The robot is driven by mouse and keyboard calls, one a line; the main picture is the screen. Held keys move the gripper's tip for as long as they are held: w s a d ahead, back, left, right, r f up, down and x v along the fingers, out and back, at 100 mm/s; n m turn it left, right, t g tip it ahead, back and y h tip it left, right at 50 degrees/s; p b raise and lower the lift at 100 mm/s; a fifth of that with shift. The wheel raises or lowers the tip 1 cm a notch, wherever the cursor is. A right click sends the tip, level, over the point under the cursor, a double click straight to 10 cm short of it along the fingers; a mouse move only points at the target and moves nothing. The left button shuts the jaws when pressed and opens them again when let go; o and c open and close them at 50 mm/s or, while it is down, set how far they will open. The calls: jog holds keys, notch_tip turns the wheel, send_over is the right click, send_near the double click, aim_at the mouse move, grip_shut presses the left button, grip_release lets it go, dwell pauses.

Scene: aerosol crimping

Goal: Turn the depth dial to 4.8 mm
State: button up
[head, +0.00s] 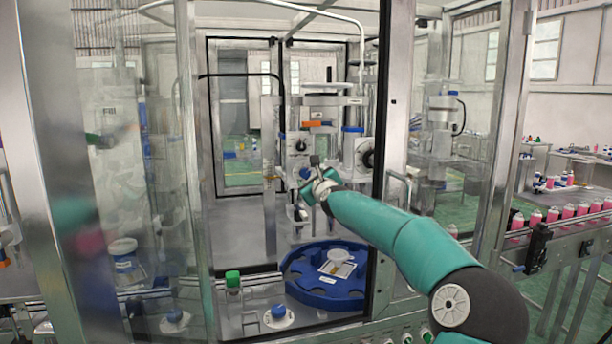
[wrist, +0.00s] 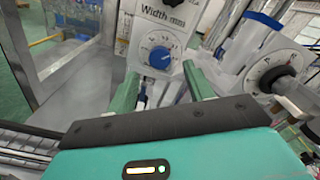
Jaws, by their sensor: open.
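In the wrist view a blue knob (wrist: 160,57) on a white scale sits under a label that reads "Width mm". Its numbers are too small to read. I see no label that reads depth. A second dial (wrist: 276,74), white-faced with a dark knob, is at the right on a white cylindrical housing; it also shows in the head view (head: 367,157). Its setting is unreadable. My gripper (wrist: 160,72) is open and empty, its green fingers on either side of the blue knob in the picture; contact cannot be told. My gripper also shows in the head view (head: 305,180).
A blue round indexing table (head: 325,302) with a white card stands below my arm. Clear guard panels and metal posts (head: 395,110) frame the cell. Pink cans line a conveyor at right.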

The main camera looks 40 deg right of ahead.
aim_at(305, 174)
jog(key=shift+x, duration=2.9)
jog(key=shift+c, duration=0.4)
jog(key=c, duration=0.8)
jog(key=shift+a, duration=0.1)
jog(key=shift+c, duration=0.2)
